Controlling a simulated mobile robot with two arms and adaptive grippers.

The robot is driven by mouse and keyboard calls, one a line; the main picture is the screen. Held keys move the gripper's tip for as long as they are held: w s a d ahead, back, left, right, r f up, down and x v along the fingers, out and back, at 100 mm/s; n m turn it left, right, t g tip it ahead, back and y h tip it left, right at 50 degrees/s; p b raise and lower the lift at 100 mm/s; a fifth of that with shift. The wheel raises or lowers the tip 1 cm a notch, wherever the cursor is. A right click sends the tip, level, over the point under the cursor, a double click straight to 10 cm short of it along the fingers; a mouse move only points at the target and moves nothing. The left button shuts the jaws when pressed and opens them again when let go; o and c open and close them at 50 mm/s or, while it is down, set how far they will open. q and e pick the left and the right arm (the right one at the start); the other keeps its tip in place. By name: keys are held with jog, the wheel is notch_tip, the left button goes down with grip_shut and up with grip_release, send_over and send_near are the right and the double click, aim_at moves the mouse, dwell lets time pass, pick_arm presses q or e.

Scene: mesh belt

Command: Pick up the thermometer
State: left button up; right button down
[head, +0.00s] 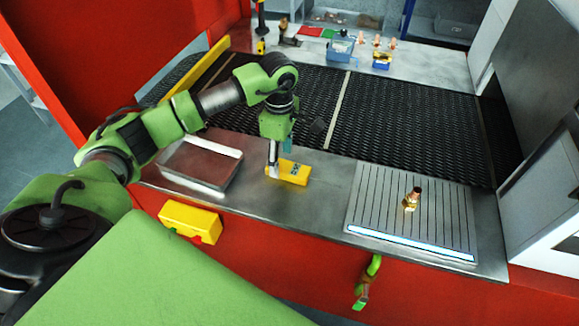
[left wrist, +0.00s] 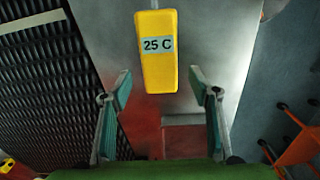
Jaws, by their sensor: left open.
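The thermometer (head: 291,173) is a yellow block lying on the metal ledge in front of the mesh belt. In the left wrist view the thermometer (left wrist: 157,70) shows a pale display reading 25 C. My left gripper (head: 273,160) points down at the left end of the thermometer in the head view. In the left wrist view my left gripper (left wrist: 160,88) is open, one finger to each side of the thermometer's near end, with gaps on both sides. It holds nothing. My right gripper is not in view.
A shallow metal tray (head: 177,181) lies left of the thermometer. A grooved plate (head: 381,210) with a brass fitting (head: 411,199) lies to the right. The dark mesh belt (head: 390,115) runs behind. A yellow box (head: 190,222) is on the red front. The ledge between thermometer and plate is clear.

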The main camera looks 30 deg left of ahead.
aim_at(282, 165)
pick_arm(q)
notch_tip(282, 165, down, 2)
jog(key=shift+f+p, duration=0.1)
jog(key=shift+p, duration=0.35)
jog(key=shift+f, duration=0.55)
jog(key=c, duration=1.3)
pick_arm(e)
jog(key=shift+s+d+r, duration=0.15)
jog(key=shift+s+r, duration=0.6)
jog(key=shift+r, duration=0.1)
pick_arm(q)
jog(key=shift+w, duration=0.1)
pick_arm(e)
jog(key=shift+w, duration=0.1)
